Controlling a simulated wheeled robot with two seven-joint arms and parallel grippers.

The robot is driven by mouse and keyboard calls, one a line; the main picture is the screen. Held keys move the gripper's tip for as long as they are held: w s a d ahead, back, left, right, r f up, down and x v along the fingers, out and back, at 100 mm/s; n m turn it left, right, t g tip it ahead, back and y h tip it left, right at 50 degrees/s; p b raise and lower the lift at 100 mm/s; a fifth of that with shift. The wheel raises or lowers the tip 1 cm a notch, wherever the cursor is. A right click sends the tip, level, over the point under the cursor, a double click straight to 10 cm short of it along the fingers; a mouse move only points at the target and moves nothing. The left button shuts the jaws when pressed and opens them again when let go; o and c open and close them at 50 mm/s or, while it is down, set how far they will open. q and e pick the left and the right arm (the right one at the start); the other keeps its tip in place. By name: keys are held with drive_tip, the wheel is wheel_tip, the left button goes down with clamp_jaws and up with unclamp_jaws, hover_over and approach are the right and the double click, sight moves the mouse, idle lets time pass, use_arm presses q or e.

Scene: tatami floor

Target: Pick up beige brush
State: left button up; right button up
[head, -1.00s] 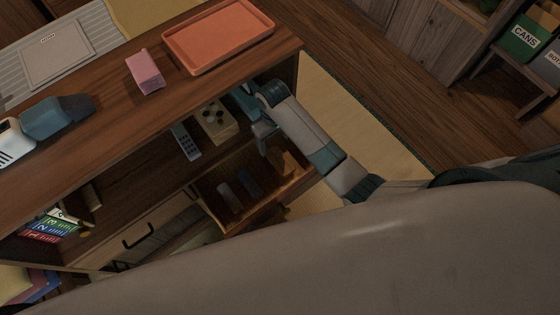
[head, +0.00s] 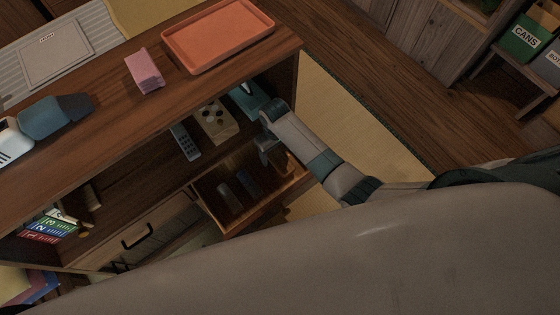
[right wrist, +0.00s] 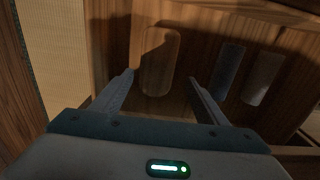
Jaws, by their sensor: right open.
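The beige brush (right wrist: 160,62) lies in the open drawer (head: 233,227). In the right wrist view it is a rounded, wood-coloured oblong straight ahead, between the lines of my two fingers. My right gripper (right wrist: 159,82) is open and empty, with one finger on each side of the brush. In the head view my right gripper (head: 268,160) is above the drawer's right part and covers most of the brush there. I cannot tell how far above it the fingertips are. My left gripper is not in view.
A dark blue oblong (right wrist: 229,71) and a grey oblong (right wrist: 264,79) lie beside the brush in the drawer. An orange tray (head: 218,36) lies on top.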

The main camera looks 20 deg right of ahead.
sight(280, 159)
drive_tip(key=f, duration=0.2)
drive_tip(key=s+d+f, duration=0.1)
drive_tip(key=shift+s+d+f, duration=0.1)
drive_tip(key=shift+f, duration=0.8)
drive_tip(key=c, duration=1.2)
